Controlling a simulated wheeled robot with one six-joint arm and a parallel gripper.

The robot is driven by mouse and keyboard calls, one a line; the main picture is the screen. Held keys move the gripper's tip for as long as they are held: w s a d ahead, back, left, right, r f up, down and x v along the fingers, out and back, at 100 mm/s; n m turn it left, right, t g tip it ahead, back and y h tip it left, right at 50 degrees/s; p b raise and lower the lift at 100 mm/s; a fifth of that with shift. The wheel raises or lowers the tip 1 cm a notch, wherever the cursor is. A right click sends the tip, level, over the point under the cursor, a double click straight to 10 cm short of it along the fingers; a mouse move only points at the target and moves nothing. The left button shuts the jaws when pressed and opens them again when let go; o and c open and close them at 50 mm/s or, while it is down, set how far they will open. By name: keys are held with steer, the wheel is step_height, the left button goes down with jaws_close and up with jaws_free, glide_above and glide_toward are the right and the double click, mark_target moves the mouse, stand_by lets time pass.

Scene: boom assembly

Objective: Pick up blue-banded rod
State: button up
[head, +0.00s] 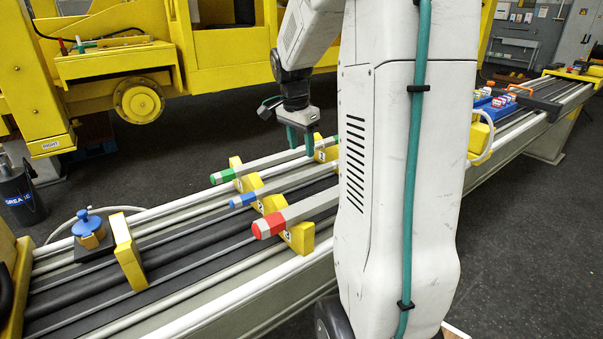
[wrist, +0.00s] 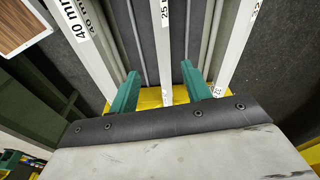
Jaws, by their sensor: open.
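The blue-banded rod (head: 290,183) is the middle of three grey rods lying side by side on yellow supports. Its blue end points left; its far end is hidden behind my arm. My gripper (head: 301,150) points down with its two teal fingers apart and empty, over the rods beyond the blue end. In the wrist view, my gripper (wrist: 160,72) has the middle rod (wrist: 168,45), labelled 25, running between its open fingers. I see no band there. I cannot tell the exact height of the fingertips over the rod.
The green-banded rod (head: 262,164) and red-banded rod (head: 302,211) lie close on either side. A yellow block (head: 128,252) and a blue-knobbed part (head: 88,230) stand at the bench's left. Yellow machinery (head: 110,65) stands behind. Blue trays (head: 497,108) sit at the far right.

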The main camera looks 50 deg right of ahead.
mark_target(313, 173)
steer(key=d, duration=0.1)
steer(key=d+f+m, duration=0.1)
steer(key=d, duration=0.1)
steer(key=shift+w+d+f, duration=0.1)
steer(key=shift+f, duration=0.15)
steer(key=shift+m, duration=0.3)
steer(key=f, duration=0.2)
steer(key=d+f, duration=0.1)
steer(key=f, duration=0.4)
steer(key=shift+s+d+f, duration=0.15)
steer(key=shift+s+f, duration=0.1)
jaws_close()
